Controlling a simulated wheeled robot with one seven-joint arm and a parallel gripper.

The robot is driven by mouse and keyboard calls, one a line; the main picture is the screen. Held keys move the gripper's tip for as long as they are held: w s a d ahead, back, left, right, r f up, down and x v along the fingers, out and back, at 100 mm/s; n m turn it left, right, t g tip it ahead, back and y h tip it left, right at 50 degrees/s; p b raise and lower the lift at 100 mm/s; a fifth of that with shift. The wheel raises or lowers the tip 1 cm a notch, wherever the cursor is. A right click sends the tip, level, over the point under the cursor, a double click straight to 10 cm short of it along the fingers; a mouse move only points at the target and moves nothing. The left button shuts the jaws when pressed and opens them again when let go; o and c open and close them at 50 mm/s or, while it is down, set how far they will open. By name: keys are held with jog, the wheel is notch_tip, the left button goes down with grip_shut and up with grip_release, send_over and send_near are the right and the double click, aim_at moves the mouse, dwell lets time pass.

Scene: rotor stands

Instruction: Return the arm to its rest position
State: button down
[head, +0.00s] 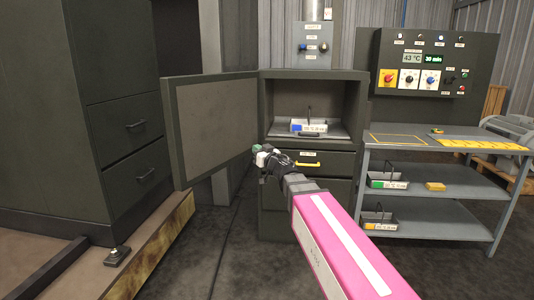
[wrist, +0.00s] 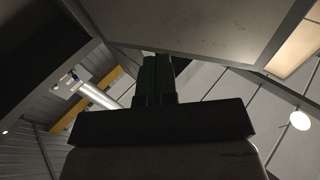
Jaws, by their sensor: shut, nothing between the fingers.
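My arm, with a pink and white link, reaches up from the lower right of the head view. My gripper (head: 262,154) is in front of the open cabinet, just left of its drawer. In the wrist view, my gripper (wrist: 158,60) points upward toward the ceiling, with its two dark fingers together and nothing between them. It appears apart from the cabinet (head: 264,120) and its open door (head: 215,125), though the exact gap is hard to judge.
A tray with a blue-marked label (head: 309,126) sits inside the cabinet. A drawer with a yellow handle (head: 307,164) is below. A shelved bench (head: 440,188) with labelled trays stands right, under a control panel (head: 432,62). Dark drawers (head: 125,130) stand left. Floor (head: 225,250) left of my arm is clear.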

jog(key=s+d+f+m+g+h, duration=0.15)
jog(key=d+f+m+h, duration=0.65)
jog(key=d+f+h, duration=0.8)
jog(key=s+d+f+g+y, duration=0.2)
jog(key=s+d+f+g, duration=0.2)
jog(key=s+f+g, duration=0.3)
jog(key=s+d+f+g+y, duration=0.2)
jog(key=s+d+f+g, duration=0.2)
jog(key=s+f, duration=0.9)
notch_tip(320, 180, down, 2)
jog(key=g, duration=0.3)
jog(key=shift+s+d+n, duration=0.15)
jog(key=shift+s+n, duration=0.15)
jog(key=shift+s, duration=0.1)
